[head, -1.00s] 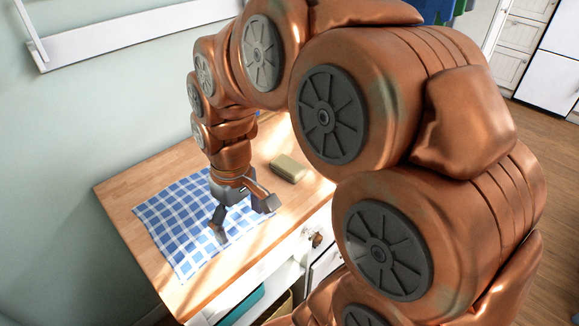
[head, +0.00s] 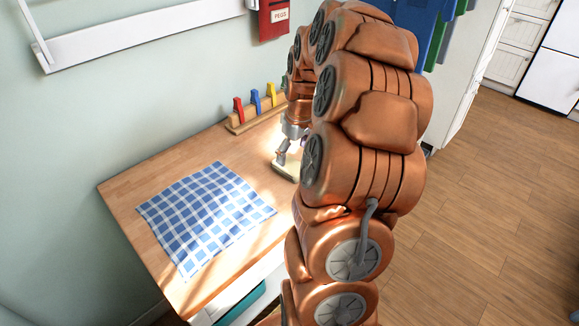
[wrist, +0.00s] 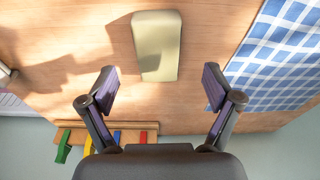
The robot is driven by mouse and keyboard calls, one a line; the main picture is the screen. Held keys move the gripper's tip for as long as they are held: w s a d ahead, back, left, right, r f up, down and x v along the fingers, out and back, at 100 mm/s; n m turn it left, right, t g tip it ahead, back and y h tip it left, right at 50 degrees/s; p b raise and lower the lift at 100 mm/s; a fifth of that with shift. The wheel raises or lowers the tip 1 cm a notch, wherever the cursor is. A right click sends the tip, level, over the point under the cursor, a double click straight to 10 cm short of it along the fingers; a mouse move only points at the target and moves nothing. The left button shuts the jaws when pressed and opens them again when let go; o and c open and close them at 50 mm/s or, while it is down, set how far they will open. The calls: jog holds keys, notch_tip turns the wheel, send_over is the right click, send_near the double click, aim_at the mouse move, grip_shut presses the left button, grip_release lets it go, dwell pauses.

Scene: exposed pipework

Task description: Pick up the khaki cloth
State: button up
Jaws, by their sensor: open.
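The khaki cloth (wrist: 157,46) looks like a folded, block-shaped bundle lying flat on the wooden worktop. In the head view the khaki cloth (head: 284,168) is partly hidden by my gripper and arm. My gripper (wrist: 161,84) is open, with its two fingers spread wide and nothing between them. In the wrist view the cloth lies ahead of the fingertips, roughly centred between them. In the head view my gripper (head: 283,152) is over or close by the cloth; its exact height is hard to tell.
A blue-and-white checked cloth (head: 205,212) lies flat to the left on the worktop (head: 130,190). A wooden rack (head: 240,126) with several coloured pegs stands at the back by the wall. A red pegs box (head: 272,20) hangs above. Bare wood surrounds the khaki cloth.

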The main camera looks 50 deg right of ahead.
aim_at(290, 163)
jog(key=shift+w+d+f+p, duration=0.1)
jog(key=shift+w+f+p, duration=0.3)
jog(key=shift+f, duration=0.6)
jog(key=shift+w+a+f+p, duration=0.15)
jog(key=shift+f+p, duration=0.45)
jog(key=shift+f, duration=0.45)
jog(key=shift+w+d+f+p, duration=0.2)
jog(key=shift+f+p, duration=0.3)
jog(key=shift+f, duration=0.5)
jog(key=c, duration=1.1)
jog(key=shift+w+r, duration=0.1)
jog(key=shift+r, duration=0.05)
jog(key=shift+c, duration=0.2)
jog(key=shift+r+b, duration=1.25)
jog(key=shift+r, duration=0.35)
jog(key=s+d+b, duration=0.2)
jog(key=s, duration=0.5)
jog(key=s+d+r+b, duration=0.1)
jog(key=s+d+b, duration=0.1)
jog(key=s, duration=0.6)
jog(key=shift+s+d+r+b, duration=0.2)
jog(key=shift+d+r+b, duration=0.1)
jog(key=shift+b, duration=0.1)
